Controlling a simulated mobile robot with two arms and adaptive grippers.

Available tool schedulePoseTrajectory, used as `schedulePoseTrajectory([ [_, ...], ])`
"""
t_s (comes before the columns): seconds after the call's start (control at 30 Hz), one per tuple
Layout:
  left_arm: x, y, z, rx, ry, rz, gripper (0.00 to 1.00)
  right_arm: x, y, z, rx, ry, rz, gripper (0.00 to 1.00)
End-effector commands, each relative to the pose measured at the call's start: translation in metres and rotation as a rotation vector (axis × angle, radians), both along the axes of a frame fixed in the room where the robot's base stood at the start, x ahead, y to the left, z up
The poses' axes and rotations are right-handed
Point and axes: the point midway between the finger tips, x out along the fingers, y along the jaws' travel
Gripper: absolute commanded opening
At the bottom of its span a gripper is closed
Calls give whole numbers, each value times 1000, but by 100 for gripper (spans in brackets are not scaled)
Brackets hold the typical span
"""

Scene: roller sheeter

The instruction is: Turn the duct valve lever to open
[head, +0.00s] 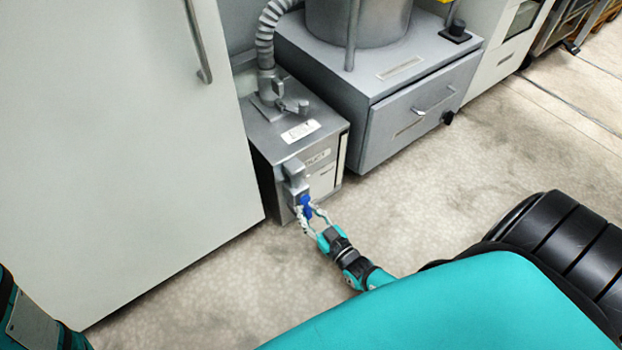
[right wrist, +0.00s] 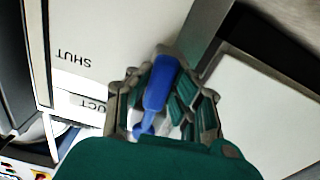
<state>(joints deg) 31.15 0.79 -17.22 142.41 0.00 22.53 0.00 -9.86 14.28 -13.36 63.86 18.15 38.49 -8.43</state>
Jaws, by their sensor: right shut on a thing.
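The grey duct box (head: 270,145) stands on the floor between the white cabinet and the drawer unit. A blue lever (head: 306,203) sits on a grey fitting at its front. My right gripper (head: 305,212) is shut on the blue lever; its fingers lie on both sides of it. In the right wrist view, the lever (right wrist: 158,85) runs up between the fingers. A label reading "SHUT" (right wrist: 72,56) shows upside down on the pale panel there, and a partly covered label (right wrist: 90,102) ends in "UCT". My left gripper is not in view; only part of my left arm shows.
A tall white cabinet (head: 120,130) with a long handle stands close on the left. A grey drawer unit (head: 405,120) carrying a round metal vessel (head: 357,20) stands behind right. A ribbed hose (head: 265,45) rises from the box.

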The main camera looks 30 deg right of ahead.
Motion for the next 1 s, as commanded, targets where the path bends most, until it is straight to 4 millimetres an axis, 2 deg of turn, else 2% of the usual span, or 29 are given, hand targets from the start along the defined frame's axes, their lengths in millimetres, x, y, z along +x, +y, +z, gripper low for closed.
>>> schedulePoseTrajectory([
  [0.3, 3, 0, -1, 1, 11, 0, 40, -2, 5, -3, 99, 14, 1, 0],
  [0.8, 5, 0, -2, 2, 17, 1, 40, -2, 6, -3, 120, 16, 1, 0],
  [0.83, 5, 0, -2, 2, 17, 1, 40, -2, 7, -3, 120, 16, 1, 21],
  [1.0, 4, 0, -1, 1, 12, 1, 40, -2, 6, -2, 117, 13, 0, 43],
])
